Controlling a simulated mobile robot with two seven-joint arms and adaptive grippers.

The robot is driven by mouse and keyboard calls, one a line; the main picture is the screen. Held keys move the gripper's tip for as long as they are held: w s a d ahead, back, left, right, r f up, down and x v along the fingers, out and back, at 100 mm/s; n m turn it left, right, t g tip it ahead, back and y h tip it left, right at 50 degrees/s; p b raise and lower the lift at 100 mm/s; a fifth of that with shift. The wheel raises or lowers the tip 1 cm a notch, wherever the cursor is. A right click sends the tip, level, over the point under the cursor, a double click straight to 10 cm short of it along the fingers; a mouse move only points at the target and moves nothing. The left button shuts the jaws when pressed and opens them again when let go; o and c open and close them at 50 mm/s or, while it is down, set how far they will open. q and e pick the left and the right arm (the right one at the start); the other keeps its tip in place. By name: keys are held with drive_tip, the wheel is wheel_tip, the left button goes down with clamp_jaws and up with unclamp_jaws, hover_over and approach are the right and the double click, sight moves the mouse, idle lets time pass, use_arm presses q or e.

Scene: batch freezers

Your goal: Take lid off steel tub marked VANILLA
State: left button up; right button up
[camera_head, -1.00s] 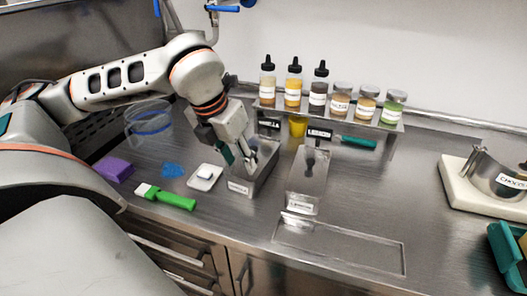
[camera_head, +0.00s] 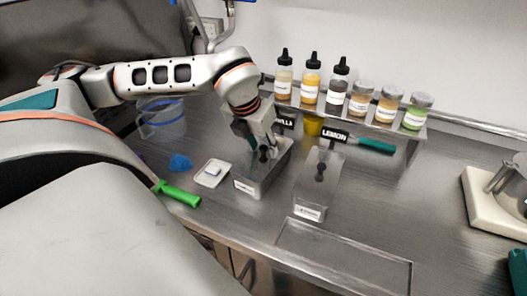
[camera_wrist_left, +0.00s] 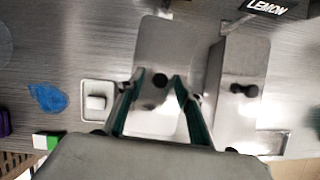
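The steel tub (camera_head: 244,187) stands left of centre on the counter, below a black sign (camera_head: 285,124) that reads "...ILLA", partly hidden by my arm. Its lid (camera_wrist_left: 163,42) is pale steel with a small round black knob (camera_wrist_left: 160,80). My left gripper (camera_head: 263,150) points down over this tub. In the left wrist view my left gripper (camera_wrist_left: 159,76) has its two fingers apart, with the knob showing between the tips. I see gaps on both sides of the knob; the height above the lid is hard to tell. My right gripper is not in view.
A second lidded tub (camera_head: 310,190) under the LEMON sign (camera_head: 335,135) stands close on the right. A shelf (camera_head: 400,130) with bottles and jars runs behind. A white dish (camera_head: 212,173), blue cloth (camera_head: 180,162) and green-handled tool (camera_head: 180,194) lie left.

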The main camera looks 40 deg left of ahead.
use_arm(q)
drive_tip(key=shift+f, duration=0.15)
clamp_jaws()
